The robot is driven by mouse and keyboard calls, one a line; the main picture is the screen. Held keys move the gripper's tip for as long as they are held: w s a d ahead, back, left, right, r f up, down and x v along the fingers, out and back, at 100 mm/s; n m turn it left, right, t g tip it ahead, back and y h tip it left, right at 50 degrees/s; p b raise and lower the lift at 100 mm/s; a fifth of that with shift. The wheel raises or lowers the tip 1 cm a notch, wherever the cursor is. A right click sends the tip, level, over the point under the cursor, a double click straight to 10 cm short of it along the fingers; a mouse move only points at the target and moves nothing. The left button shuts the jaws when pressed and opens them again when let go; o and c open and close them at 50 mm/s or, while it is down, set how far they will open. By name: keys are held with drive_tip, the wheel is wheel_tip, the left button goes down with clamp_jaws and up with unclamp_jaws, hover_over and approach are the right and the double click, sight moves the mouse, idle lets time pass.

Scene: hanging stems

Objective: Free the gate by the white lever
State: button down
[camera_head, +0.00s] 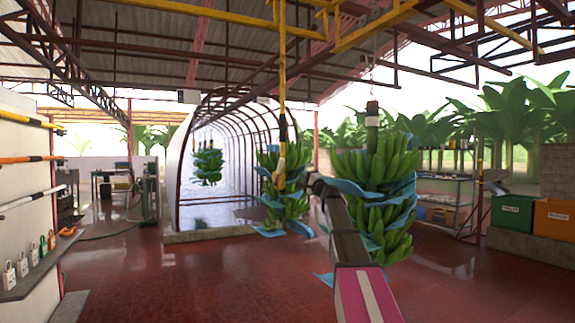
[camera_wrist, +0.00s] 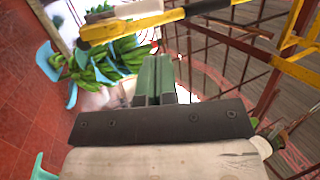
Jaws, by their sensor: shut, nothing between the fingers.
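I cannot tell whether this white section is the lever. I cannot make out the gate. My gripper (camera_wrist: 158,63) is shut and empty, its green fingers together just below the pole in that picture. In the head view my gripper (camera_head: 316,183) is small, right of the pole's lower end.
A green banana bunch (camera_head: 375,170) with blue sheets hangs close to my arm's right. Another bunch (camera_head: 290,205) hangs behind the pole, and a third (camera_head: 207,165) by the arched tunnel. A shelf with padlocks (camera_head: 40,265) is at left. Green (camera_head: 513,213) and orange bins (camera_head: 553,218) stand right.

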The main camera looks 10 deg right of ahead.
sight(284, 160)
drive_tip(key=shift+w+r, duration=0.1)
drive_tip(key=shift+w, duration=0.05)
drive_tip(key=x, duration=1.3)
drive_tip(key=shift+w+a+r, duration=0.2)
drive_tip(key=shift+w, duration=0.1)
drive_tip(key=shift+w+a+r+g, duration=0.15)
drive_tip(key=shift+w+r+g, duration=0.25)
drive_tip(key=shift+w+r, duration=0.1)
drive_tip(key=w+a+r+m+g+h, duration=0.1)
drive_tip(key=w+a+r+g+h, duration=0.2)
drive_tip(key=w, duration=0.7)
drive_tip(key=shift+a+r+m+g+h, duration=0.2)
drive_tip(key=shift+r+m+g+h, duration=0.15)
drive_tip(key=shift+r+g, duration=0.65)
drive_tip(key=shift+w+f, duration=0.1)
drive_tip(key=shift+f, duration=0.1)
